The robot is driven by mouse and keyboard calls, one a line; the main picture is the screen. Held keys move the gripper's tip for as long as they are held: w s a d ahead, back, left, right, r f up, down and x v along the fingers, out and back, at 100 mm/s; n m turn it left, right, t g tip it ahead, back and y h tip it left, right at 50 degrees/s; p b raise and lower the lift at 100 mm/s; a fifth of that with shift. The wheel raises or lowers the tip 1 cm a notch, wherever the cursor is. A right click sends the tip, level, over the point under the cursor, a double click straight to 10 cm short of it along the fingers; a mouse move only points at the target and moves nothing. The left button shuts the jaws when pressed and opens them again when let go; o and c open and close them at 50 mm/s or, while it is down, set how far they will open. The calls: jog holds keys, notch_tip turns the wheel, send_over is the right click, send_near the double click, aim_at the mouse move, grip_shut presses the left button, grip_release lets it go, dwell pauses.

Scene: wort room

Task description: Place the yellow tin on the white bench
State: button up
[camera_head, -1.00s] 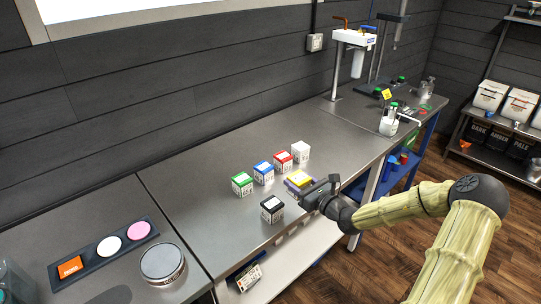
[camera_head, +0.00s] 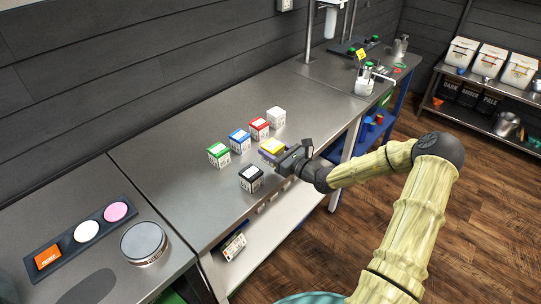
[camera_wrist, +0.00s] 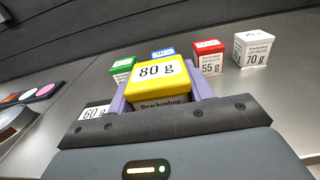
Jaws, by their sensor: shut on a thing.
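The yellow tin (camera_head: 273,145) is at the front of the steel bench, among the other tins; its lid reads 80 g in the wrist view (camera_wrist: 159,71). My gripper (camera_head: 284,157) reaches it from the right and is shut on it. In the wrist view the purple fingers (camera_wrist: 201,88) hold it from both sides. I cannot tell whether its base touches the steel bench (camera_head: 190,185). No separate white bench is clear; a white lower shelf (camera_head: 275,218) shows under the steel bench.
Green (camera_head: 219,155), blue (camera_head: 240,140), red (camera_head: 259,129) and white (camera_head: 276,117) tins stand in a row behind the yellow one. A black tin (camera_head: 251,179) stands close in front-left. A round grey container (camera_head: 143,243) and a dark tray (camera_head: 62,257) are at left.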

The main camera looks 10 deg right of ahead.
jog(key=shift+w+f, duration=0.1)
jog(key=shift+f, duration=0.05)
jog(key=shift+f, duration=2)
jog(key=shift+f, duration=0.15)
jog(key=o, duration=1)
jog(key=shift+o, duration=0.2)
jog(key=shift+r, duration=0.2)
jog(key=b+v, duration=0.1)
jog(key=v, duration=1.1)
